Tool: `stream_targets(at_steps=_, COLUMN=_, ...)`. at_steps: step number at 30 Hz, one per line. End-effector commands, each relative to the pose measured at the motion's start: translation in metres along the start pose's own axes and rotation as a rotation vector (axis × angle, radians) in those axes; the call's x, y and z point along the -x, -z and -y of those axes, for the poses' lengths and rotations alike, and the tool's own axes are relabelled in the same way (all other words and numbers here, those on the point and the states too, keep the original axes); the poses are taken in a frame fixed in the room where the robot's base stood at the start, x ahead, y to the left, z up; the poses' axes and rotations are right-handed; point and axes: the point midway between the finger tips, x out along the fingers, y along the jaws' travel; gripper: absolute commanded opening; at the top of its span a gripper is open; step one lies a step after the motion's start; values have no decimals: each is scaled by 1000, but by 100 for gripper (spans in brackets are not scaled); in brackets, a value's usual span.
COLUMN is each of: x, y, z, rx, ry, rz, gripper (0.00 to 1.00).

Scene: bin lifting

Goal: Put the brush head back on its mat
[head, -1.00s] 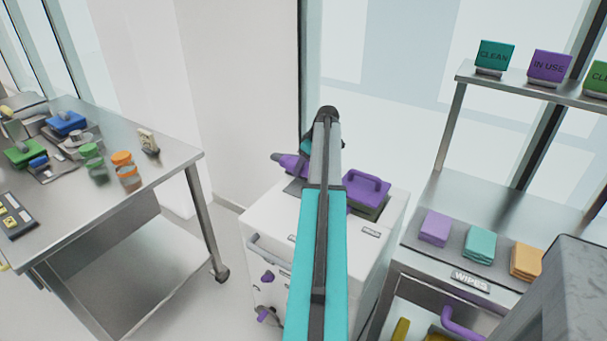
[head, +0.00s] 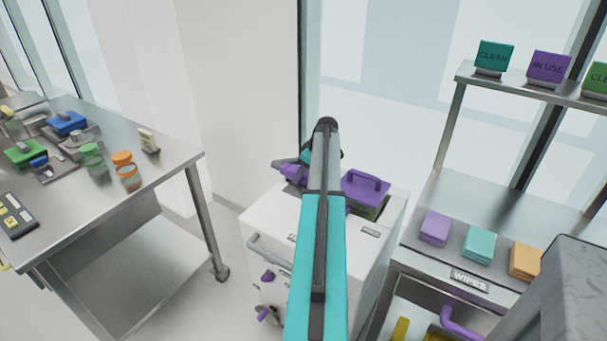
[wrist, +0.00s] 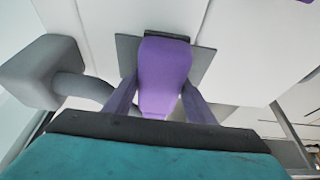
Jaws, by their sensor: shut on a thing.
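The purple brush head (wrist: 165,72) is between the two fingers of my gripper (wrist: 160,92) in the wrist view, with a dark strip at its far end. My gripper is shut on it. The grey mat (wrist: 205,62) shows beneath and beside the brush head; I cannot tell whether they touch. In the head view, the mat (head: 293,188) lies on the white cabinet top at its back left. Purple parts show just above it, left of my arm, which hides most of the gripper and brush head.
A purple-lidded box (head: 366,188) stands on the white cabinet (head: 280,225), right of my arm. A grey rounded part (wrist: 42,72) is at the left in the wrist view. A steel table (head: 170,165) stands left, and a shelf with folded wipes (head: 434,228) right.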

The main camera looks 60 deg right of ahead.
Motion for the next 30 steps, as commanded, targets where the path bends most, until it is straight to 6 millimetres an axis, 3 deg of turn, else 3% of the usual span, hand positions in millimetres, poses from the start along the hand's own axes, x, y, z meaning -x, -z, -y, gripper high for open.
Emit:
stream_targets(at_steps=7, x=-3, y=-1, z=0, rx=0, ry=0, rz=0, gripper=29)
stream_targets(at_steps=8, x=-2, y=-1, z=0, rx=0, ry=0, rz=0, gripper=55)
stream_targets(at_steps=11, x=-2, y=-1, z=0, rx=0, ry=0, rz=0, gripper=69)
stream_targets(at_steps=24, x=2, y=0, z=0, rx=0, ry=0, rz=0, gripper=69)
stream_targets(at_steps=30, x=18, y=0, z=0, rx=0, ry=-2, rz=-1, gripper=69)
